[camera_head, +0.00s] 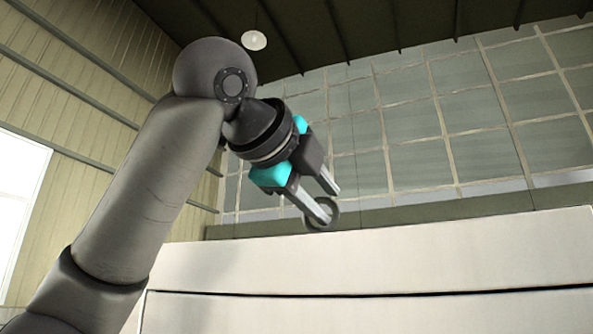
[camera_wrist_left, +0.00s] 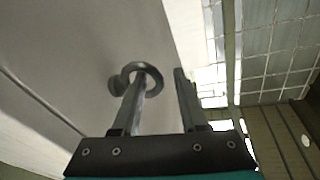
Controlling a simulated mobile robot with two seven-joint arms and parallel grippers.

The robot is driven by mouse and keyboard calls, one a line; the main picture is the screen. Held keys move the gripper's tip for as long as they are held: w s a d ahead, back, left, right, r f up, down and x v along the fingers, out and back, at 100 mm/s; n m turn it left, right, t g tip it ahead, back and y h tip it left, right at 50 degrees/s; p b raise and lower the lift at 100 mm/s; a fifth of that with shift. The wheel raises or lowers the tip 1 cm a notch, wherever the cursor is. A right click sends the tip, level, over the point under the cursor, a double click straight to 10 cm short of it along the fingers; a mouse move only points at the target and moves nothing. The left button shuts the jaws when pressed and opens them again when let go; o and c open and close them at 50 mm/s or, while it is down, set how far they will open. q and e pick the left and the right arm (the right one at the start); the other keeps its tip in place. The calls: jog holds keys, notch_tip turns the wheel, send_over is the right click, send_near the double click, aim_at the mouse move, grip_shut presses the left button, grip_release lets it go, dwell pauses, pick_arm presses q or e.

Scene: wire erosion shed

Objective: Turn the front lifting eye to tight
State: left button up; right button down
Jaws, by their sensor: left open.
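The lifting eye, a dark grey ring (camera_head: 336,212), stands at the top edge of a large pale casing (camera_head: 400,258) in the head view. It also shows in the left wrist view as a ring on a round boss (camera_wrist_left: 142,66). My left gripper (camera_head: 331,205) is open, its two fingers apart. In the left wrist view (camera_wrist_left: 160,75) the left finger overlaps the ring, and I cannot tell whether it passes through or in front of it. The right finger is clear to the right of the ring. My right gripper is not in view.
A dark seam (camera_head: 400,295) runs along the casing's face. Behind are a wall of large gridded panes (camera_head: 420,120), a ribbed wall with a bright window (camera_head: 20,190), and a ceiling lamp (camera_head: 254,40). The space above the casing, right of my gripper, looks free.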

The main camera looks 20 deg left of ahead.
pick_arm(q)
jog(key=b+v, duration=0.3)
jog(key=v, duration=1.1)
jog(key=shift+s, duration=0.35)
jog(key=shift+r, duration=0.1)
